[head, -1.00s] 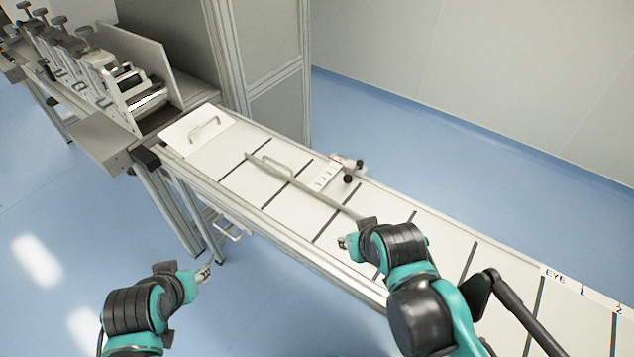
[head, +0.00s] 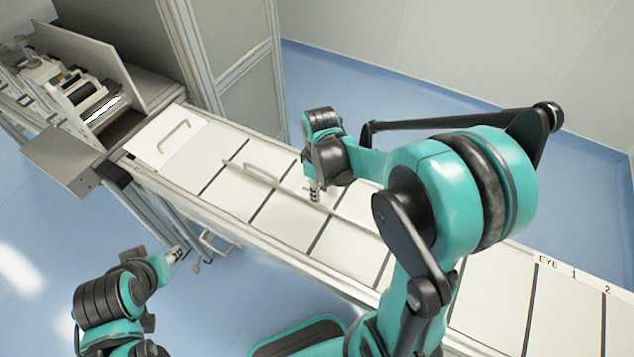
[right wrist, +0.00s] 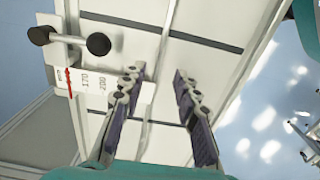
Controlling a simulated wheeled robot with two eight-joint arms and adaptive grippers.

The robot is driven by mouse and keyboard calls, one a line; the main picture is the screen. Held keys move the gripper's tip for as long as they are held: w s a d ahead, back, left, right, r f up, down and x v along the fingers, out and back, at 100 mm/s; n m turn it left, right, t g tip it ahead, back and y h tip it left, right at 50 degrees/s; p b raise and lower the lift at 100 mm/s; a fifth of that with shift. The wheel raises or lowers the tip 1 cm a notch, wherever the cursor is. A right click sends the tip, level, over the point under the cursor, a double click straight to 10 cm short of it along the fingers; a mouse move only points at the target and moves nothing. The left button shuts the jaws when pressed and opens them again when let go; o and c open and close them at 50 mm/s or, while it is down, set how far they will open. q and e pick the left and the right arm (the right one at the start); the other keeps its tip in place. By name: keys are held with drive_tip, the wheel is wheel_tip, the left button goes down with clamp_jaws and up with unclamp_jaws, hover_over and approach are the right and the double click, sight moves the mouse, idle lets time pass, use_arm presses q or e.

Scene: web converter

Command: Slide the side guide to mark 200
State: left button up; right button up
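The side guide (head: 288,190) is a long thin pale rail lying lengthwise on the white conveyor bed, with a looped handle at its far left end. My right gripper (head: 314,194) points down over the rail, right of that handle. In the right wrist view my right gripper (right wrist: 160,95) is open, with a thin strip of the guide running between its fingers; contact cannot be judged. The scale plate (right wrist: 92,85) shows 170 and 200, with a red pointer (right wrist: 69,82) beside a smaller unreadable number left of 170. My left gripper (head: 174,256) is beside the near frame; its opening is unclear.
A black-knobbed rod (right wrist: 70,40) stands beside the scale. A white plate with a handle (head: 170,140) covers the conveyor's far left end, next to the roller machine (head: 85,95). Dark lines cross the bed. Blue floor (head: 400,115) lies behind the conveyor.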

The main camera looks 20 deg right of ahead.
sight(320, 205)
wheel_tip(320, 205, down, 6)
drive_tip(key=shift+w+f+b, duration=0.1)
drive_tip(key=shift+f+b, duration=0.15)
drive_tip(key=shift+b, duration=0.7)
clamp_jaws()
drive_tip(key=shift+w+d+b, duration=0.15)
drive_tip(key=shift+w+d, duration=0.65)
drive_tip(key=shift+d, duration=0.2)
drive_tip(key=shift+w+d+b, duration=0.15)
drive_tip(key=shift+w+d, duration=0.6)
drive_tip(key=shift+d, duration=0.25)
drive_tip(key=shift+w+d+r, duration=0.1)
drive_tip(key=shift+w+d, duration=0.05)
drive_tip(key=shift+d, duration=0.05)
